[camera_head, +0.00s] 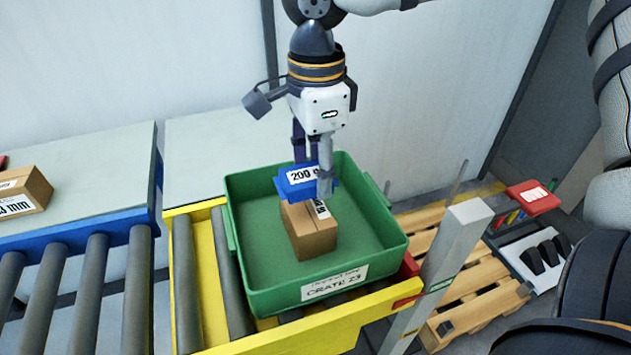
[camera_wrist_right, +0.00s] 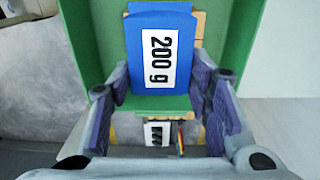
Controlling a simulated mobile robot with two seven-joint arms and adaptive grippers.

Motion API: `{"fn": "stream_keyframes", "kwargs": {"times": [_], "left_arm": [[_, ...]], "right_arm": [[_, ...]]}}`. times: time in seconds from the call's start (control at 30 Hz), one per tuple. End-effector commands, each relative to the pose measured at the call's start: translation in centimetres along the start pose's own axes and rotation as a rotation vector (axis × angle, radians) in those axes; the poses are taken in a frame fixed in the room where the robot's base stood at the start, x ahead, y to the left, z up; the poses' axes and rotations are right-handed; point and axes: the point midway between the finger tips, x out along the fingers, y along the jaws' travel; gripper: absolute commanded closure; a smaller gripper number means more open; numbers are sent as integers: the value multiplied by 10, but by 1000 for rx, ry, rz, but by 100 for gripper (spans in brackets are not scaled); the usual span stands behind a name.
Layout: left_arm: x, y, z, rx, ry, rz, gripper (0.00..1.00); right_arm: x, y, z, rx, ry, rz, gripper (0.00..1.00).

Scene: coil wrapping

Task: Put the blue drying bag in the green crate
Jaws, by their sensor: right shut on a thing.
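The blue drying bag (camera_head: 291,191) has a white "200 g" label. My right gripper (camera_head: 312,172) is shut on it and holds it over the back part of the green crate (camera_head: 262,275). In the right wrist view the bag (camera_wrist_right: 139,45) sits between the two fingers of my right gripper (camera_wrist_right: 162,85), label facing the camera. The crate (camera_wrist_right: 230,50) shows behind it. A cardboard box (camera_head: 312,238) stands inside the crate, just below and in front of the bag; I cannot tell whether they touch. My left gripper is not in view.
The crate stands on a yellow-framed roller conveyor (camera_head: 185,290). Another cardboard box (camera_head: 30,187) is on the table at the left. A grey post (camera_head: 440,260) stands right of the crate, with wooden pallets (camera_head: 470,275) beyond. The crate floor left of the box is clear.

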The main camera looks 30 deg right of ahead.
Motion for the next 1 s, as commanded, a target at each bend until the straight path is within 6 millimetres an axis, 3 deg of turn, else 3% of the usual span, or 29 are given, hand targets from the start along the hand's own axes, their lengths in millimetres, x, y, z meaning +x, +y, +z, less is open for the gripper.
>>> {"fn": "stream_keyframes", "kwargs": {"times": [0.2, 0.87, 0.9, 0.97, 1.0], "left_arm": [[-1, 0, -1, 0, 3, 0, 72], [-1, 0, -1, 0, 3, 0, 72], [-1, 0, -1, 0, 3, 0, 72], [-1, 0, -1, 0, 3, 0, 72], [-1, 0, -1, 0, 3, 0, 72]], "right_arm": [[34, -2, 0, 0, 0, 1, 84], [45, -2, 0, 0, -1, 0, 84], [45, -2, 0, 0, -1, 0, 48], [45, -2, 0, 1, -1, 0, 35], [45, -2, 0, 1, 0, 0, 35]]}}
